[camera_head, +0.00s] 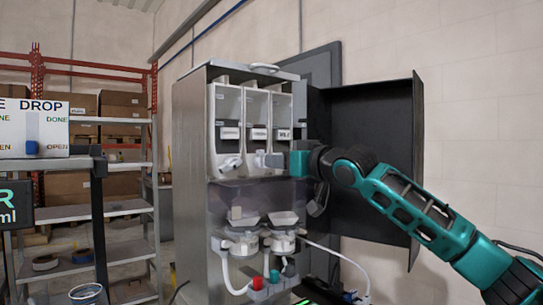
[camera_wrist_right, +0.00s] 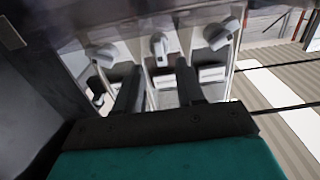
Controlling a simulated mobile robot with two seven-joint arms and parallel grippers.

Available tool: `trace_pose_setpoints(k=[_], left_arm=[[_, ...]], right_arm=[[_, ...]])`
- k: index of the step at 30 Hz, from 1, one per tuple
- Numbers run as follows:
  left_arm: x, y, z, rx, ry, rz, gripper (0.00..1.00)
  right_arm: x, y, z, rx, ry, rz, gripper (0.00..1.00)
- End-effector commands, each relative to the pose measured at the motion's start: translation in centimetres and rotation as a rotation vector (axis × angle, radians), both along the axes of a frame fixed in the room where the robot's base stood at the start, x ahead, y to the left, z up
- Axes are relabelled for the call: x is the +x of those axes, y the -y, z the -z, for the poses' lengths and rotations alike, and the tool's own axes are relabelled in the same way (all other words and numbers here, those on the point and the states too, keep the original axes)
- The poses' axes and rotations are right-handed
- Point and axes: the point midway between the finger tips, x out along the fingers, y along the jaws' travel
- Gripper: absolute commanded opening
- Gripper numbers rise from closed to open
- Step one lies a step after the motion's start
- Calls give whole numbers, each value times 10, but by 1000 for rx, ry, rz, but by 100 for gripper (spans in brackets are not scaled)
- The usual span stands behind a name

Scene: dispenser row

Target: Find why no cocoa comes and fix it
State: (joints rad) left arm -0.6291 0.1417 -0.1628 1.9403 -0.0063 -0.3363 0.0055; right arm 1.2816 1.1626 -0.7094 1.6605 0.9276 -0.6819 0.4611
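The dispenser (camera_head: 188,140) is a tall silver cabinet with its front open. Three white canisters stand in a row at its top: left (camera_head: 228,110), middle (camera_head: 257,106) and right (camera_head: 283,108). Each has a label too small to read surely, and the left and middle show white spouts low down. Two mixing bowls with funnels (camera_head: 243,243) sit below. My right gripper (camera_head: 277,160) is at the canister fronts, hiding the right one's lower part. In the wrist view its fingers (camera_wrist_right: 158,76) are apart, with a canister front and spout beyond them; contact is unclear. My left gripper is out of view.
The cabinet's black door (camera_head: 365,150) stands open at the right, behind my right arm. A sign marked DROP (camera_head: 40,125) and shelving with boxes (camera_head: 120,104) are at the left.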

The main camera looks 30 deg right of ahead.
Motion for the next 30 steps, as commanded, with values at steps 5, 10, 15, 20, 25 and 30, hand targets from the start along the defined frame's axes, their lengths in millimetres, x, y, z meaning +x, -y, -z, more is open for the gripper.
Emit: trace_pose_setpoints(k=[5, 10, 15, 20, 25, 30], left_arm=[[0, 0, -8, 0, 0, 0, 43], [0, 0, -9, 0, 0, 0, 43], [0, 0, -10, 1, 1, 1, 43], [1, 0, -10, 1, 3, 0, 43], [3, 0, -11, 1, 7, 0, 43], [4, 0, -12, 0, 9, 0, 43]], right_arm=[[27, -2, -2, 0, 1, 1, 38], [38, -3, 0, -1, 0, 1, 38], [41, -3, 0, -2, 0, 1, 38], [40, -3, 0, -2, 0, 1, 37], [40, -3, 0, -2, 0, 1, 21], [40, -3, 0, -1, 0, 1, 5]])
